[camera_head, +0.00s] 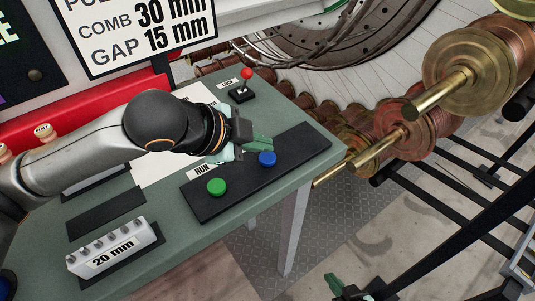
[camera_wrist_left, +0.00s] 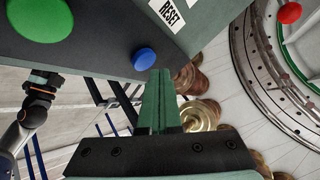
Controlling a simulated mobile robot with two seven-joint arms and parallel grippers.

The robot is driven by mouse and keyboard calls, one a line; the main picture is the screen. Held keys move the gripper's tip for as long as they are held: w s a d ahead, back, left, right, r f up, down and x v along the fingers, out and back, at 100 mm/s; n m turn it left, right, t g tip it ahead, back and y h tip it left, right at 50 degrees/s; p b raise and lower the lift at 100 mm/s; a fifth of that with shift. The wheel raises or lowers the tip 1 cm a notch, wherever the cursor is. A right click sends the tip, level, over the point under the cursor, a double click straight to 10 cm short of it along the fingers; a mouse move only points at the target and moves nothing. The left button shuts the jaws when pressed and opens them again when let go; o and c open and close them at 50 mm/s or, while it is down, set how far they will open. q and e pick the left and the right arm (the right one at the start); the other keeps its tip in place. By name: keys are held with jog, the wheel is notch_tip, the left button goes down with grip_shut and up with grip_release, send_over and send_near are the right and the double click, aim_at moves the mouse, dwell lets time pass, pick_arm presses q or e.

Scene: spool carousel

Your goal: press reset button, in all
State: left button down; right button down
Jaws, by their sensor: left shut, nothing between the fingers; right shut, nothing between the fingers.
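The blue button (camera_head: 267,158) sits on a dark panel (camera_head: 312,143) at the right end of the green table. In the left wrist view the blue button (camera_wrist_left: 145,59) is near a white RESET label (camera_wrist_left: 170,12). A green button (camera_head: 216,187) is on the same panel, left of it, with a RUN label (camera_head: 203,170) behind. My left gripper (camera_head: 268,144) is shut and empty, its fingertips just behind the blue button in the head view; contact cannot be told. My right gripper (camera_head: 334,283) is shut, low at the bottom edge, away from the table.
A red-knobbed lever (camera_head: 247,74) stands at the back of the table. A white block marked 20 mm (camera_head: 113,246) is at the front left. Brass spools (camera_head: 468,72) and the large wheel (camera_head: 345,40) are beyond the table's right edge. Dark rails (camera_head: 440,180) run at the right.

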aim_at(262, 159)
pick_arm(q)
jog(key=shift+f, duration=0.15)
jog(key=shift+f, duration=0.3)
jog(key=shift+f, duration=0.5)
dwell(0.8)
jog(key=shift+r, duration=0.1)
jog(key=shift+r+p, duration=0.8)
jog(key=shift+p, duration=0.45)
notch_tip(262, 159, up, 5)
jog(key=p, duration=0.6)
jog(key=shift+r, duration=0.1)
